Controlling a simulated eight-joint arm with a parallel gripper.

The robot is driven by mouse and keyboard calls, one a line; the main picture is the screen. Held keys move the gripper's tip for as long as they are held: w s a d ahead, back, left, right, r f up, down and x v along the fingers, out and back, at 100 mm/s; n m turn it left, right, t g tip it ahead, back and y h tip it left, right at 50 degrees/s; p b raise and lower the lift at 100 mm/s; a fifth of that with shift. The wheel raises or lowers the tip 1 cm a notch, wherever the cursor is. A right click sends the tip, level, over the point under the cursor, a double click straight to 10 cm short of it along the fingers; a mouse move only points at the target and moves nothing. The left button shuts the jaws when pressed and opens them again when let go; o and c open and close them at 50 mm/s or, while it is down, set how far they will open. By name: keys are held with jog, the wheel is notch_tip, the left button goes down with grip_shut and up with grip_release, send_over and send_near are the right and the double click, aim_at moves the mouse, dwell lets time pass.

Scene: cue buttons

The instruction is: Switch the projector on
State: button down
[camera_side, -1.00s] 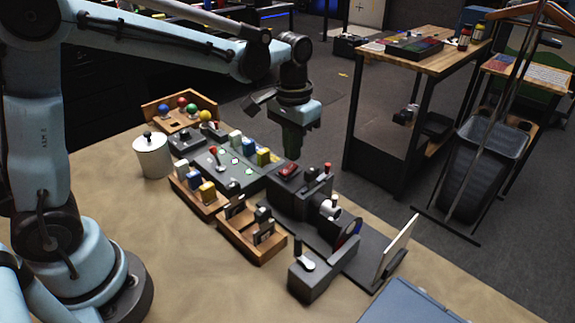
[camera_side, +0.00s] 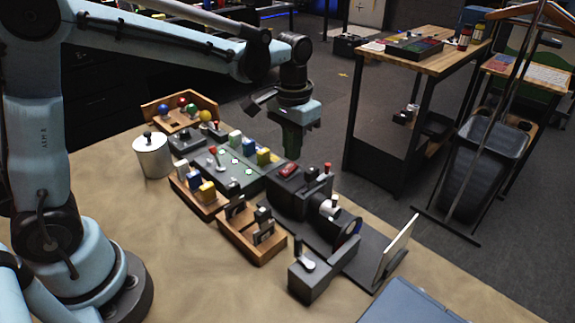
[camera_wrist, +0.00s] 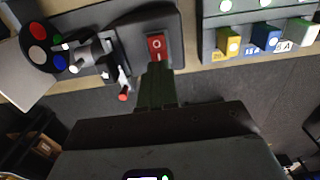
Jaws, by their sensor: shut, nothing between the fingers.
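The projector (camera_side: 290,197) is a dark box on the bench with a white-ended lens tube (camera_side: 330,208). A red rocker switch (camera_side: 288,170) sits on its top. In the wrist view the red switch (camera_wrist: 157,46) shows a white ring mark, with the projector body (camera_wrist: 128,35) around it. My gripper (camera_side: 292,156) has green fingers pointing down, just behind the switch in the side view. In the wrist view my gripper (camera_wrist: 156,68) is shut and empty, with its tips close to the switch edge. I cannot tell whether they touch.
A colour wheel (camera_wrist: 38,42) and a white screen (camera_side: 397,250) stand in line with the lens. A grey panel (camera_side: 237,177) with coloured blocks lies beside the projector. Wooden trays (camera_side: 255,246) and a white pot (camera_side: 153,157) stand nearer. A small lever box (camera_side: 318,280) is in front.

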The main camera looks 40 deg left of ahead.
jog(key=shift+f, duration=0.95)
dwell(0.7)
jog(key=shift+r, duration=3.5)
jog(key=t, duration=0.4)
send_near(289, 167)
jog(key=s+a+r, duration=0.2)
jog(key=s+a+f+t, duration=0.1)
jog(key=s+f+t, duration=0.2)
jog(key=s, duration=0.3)
jog(key=shift+a+f, duration=0.35)
jog(key=shift+f, duration=0.05)
